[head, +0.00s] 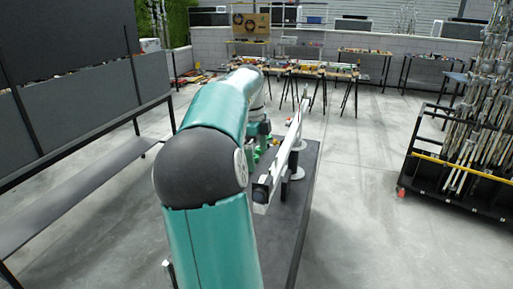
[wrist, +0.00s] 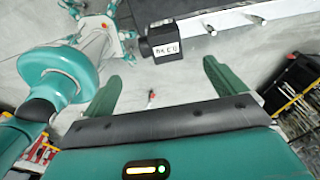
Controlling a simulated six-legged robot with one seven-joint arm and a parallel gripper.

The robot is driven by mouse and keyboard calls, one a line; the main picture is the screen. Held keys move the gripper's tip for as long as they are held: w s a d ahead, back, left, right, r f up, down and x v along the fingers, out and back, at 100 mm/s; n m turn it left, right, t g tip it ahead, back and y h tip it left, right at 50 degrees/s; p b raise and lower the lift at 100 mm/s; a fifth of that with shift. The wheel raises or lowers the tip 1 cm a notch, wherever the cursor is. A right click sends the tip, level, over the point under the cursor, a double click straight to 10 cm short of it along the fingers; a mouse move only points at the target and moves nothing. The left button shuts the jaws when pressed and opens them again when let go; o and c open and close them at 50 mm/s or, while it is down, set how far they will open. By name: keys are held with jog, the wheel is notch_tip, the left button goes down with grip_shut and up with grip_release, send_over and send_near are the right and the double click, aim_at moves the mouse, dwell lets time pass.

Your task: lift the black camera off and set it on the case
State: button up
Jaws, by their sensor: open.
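A black box with a white lettered label, which looks like the black camera (wrist: 160,43), shows in the wrist view at the top centre, beside a white rail (wrist: 232,22). My gripper (wrist: 162,70) is open, its two green fingers spread wide. The box appears just beyond the gap between the fingertips, apart from them, with nothing gripped. I cannot make out the camera clearly there. I cannot pick out the case in either view.
In the head view a white beam (head: 283,160) stands over a dark platform (head: 290,225) right of my arm. A rack of metal stands (head: 470,150) is at the right, a long grey bench (head: 75,190) at the left, and tables at the back. The floor right of the platform is clear.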

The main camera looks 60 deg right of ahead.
aim_at(262, 181)
jog(key=f, duration=0.4)
jog(key=s+f, duration=0.1)
jog(key=f, duration=0.7)
jog(key=shift+s+d+f, duration=0.1)
jog(key=shift+s+f, duration=0.05)
jog(key=shift+s, duration=0.15)
jog(key=c, duration=1.1)
